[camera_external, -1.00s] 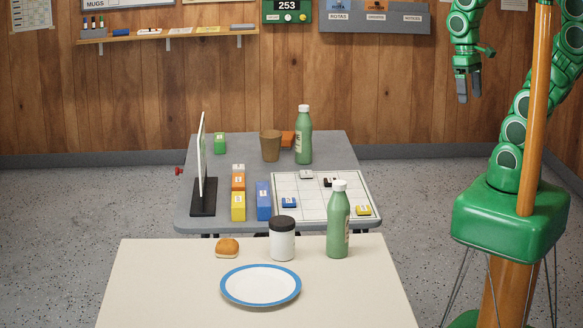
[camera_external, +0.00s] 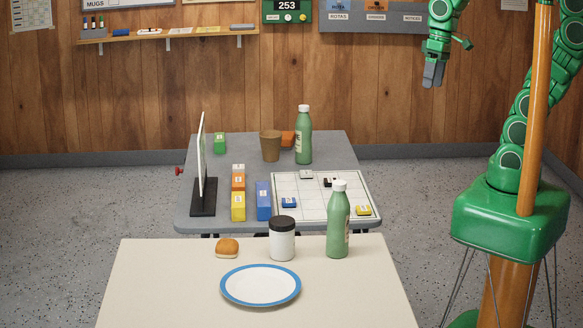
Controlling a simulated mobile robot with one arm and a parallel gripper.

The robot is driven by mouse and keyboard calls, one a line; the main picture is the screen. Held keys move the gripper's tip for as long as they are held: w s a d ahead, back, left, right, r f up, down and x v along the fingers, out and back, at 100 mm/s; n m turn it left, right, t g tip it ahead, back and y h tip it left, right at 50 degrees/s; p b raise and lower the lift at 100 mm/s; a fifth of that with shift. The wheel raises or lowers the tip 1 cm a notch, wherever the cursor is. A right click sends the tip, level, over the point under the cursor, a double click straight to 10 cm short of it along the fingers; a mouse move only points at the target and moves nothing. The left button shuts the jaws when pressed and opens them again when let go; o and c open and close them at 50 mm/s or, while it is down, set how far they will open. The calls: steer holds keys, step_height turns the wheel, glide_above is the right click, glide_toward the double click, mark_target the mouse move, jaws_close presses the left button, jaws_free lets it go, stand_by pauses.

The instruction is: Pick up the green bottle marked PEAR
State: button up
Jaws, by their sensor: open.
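Two green bottles with white caps are in view. One green bottle (camera_external: 304,137) stands upright at the back of the grey table, right of a brown cup. The other green bottle (camera_external: 338,224) stands upright at the back right of the cream table, nearer the camera. Their labels are turned partly away and too small to read, so I cannot tell which is marked PEAR. My gripper (camera_external: 432,84) is high at the upper right, in front of the wood wall. It points down, open and empty, well apart from both bottles.
A black-lidded white jar (camera_external: 282,242) stands left of the near bottle, with a bun (camera_external: 227,248) and blue-rimmed plate (camera_external: 260,286). The grey table (camera_external: 338,152) holds a brown cup (camera_external: 270,146), coloured boxes, an upright screen (camera_external: 200,160) and a white grid board (camera_external: 353,192).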

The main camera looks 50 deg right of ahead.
steer(key=w+a+r+t+y, duration=0.2)
steer(key=w+a+r+t, duration=0.15)
steer(key=a, duration=0.95)
steer(key=w+a+r+t+y, duration=0.3)
steer(key=w+a, duration=0.1)
steer(key=a, duration=0.9)
steer(key=w+a+r+t+y, duration=0.2)
steer(key=w+a+r+t, duration=0.15)
steer(key=a, duration=0.95)
steer(key=m+t+h, duration=0.2)
steer(key=t+h, duration=0.1)
steer(key=h, duration=0.5)
glide_above(348, 222)
steer(key=s, duration=0.2)
step_height(348, 222, down, 10)
steer(key=f, duration=0.1)
steer(key=shift+h, duration=0.4)
step_height(348, 222, down, 29)
steer(key=shift+w, duration=0.1)
steer(key=shift+w, duration=0.1)
steer(key=shift+x, duration=2.35)
